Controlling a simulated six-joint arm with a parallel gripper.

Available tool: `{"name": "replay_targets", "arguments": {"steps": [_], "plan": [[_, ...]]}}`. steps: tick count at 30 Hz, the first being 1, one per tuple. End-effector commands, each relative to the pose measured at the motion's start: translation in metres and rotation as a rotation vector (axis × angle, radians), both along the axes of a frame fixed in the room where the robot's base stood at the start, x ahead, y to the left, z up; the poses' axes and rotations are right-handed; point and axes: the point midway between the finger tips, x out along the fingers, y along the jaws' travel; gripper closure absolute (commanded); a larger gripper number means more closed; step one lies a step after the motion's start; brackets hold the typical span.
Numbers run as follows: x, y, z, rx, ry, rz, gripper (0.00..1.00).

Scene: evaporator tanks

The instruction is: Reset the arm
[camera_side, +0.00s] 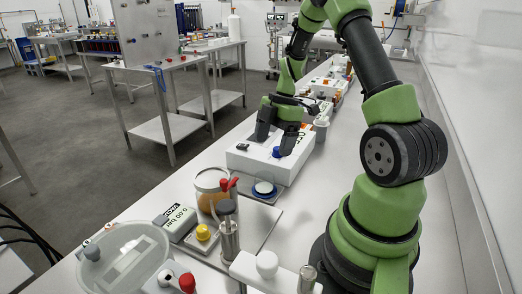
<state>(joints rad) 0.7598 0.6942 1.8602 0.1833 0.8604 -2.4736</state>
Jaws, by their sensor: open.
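My green and black arm reaches back along the white bench. My gripper (276,140) points down at the near white box (243,164), its two dark fingers spread apart. A small blue knob (276,152) on the box shows close to the right finger, below the gap. Nothing is visible between the fingers. I cannot tell whether the fingertips touch the box top.
In front of the box stand an amber-filled jar (212,187), a blue-and-white cap (264,189), a yellow knob (203,232), a metal cylinder (229,239) and a clear round vessel (124,259). More white boxes line the bench behind. A wall bounds the right.

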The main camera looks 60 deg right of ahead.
Motion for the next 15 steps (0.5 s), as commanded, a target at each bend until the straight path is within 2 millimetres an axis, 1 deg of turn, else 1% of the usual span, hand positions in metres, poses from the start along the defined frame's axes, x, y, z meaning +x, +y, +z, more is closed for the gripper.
{"name": "replay_targets", "arguments": {"steps": [2, 5, 6, 8, 9, 11, 12, 15], "plan": [[0.004, 0.008, 0.013, -0.014, -0.001, -0.039, 0.2], [0.01, 0.026, 0.042, -0.037, -0.002, -0.153, 0.2], [0.012, 0.036, 0.057, -0.045, -0.006, -0.215, 0.2], [0.012, 0.054, 0.079, -0.052, -0.015, -0.321, 0.2], [0.01, 0.066, 0.093, -0.05, -0.022, -0.394, 0.2], [0.006, 0.085, 0.112, -0.043, -0.036, -0.505, 0.2], [0.002, 0.097, 0.124, -0.031, -0.048, -0.578, 0.2], [-0.014, 0.126, 0.149, 0.017, -0.077, -0.761, 0.2]]}}
